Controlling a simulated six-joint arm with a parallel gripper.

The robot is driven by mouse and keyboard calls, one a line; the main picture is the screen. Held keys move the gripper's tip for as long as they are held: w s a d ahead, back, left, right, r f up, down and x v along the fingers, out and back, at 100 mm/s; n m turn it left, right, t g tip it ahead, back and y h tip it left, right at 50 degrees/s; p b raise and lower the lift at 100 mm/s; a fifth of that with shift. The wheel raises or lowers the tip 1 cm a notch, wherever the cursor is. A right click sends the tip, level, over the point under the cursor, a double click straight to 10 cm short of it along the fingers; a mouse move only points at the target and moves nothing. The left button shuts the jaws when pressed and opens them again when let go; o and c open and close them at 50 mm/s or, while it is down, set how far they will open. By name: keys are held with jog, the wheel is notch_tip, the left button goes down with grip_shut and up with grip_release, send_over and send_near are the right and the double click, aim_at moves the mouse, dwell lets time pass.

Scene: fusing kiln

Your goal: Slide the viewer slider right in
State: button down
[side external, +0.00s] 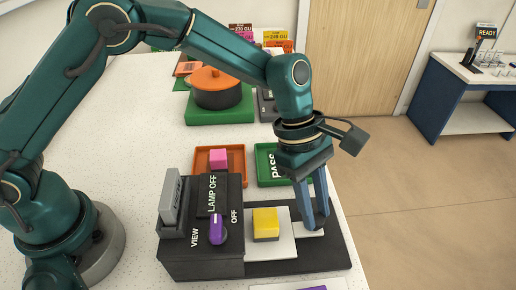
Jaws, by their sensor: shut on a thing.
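The viewer is a dark box (200,262) with a dark base reaching to the right. Its face reads VIEW, LAMP OFF and OFF, and it carries a purple knob (217,231). The viewer slider (280,248) is a pale plate sticking out of the box's right side over the base. A yellow block (266,222) sits on the plate. My gripper (316,224) points down at the slider's right end, with its fingers shut there. The fingers hide the exact part they grip.
Behind the viewer are an orange tray (239,171) with a pink block (219,159) and a green PASS tray (264,168), partly behind my gripper. Farther back, a dark pot with an orange lid (213,82) stands on a green base. The table's right edge runs close beside my gripper.

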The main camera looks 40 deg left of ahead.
aim_at(292, 234)
jog(key=shift+s+a+r, duration=0.1)
jog(key=shift+s+a, duration=1.55)
jog(key=c, duration=0.6)
grip_release()
jog(key=v, duration=0.4)
jog(key=shift+r, duration=0.25)
jog(key=shift+a+r, duration=0.2)
jog(key=shift+c, duration=0.4)
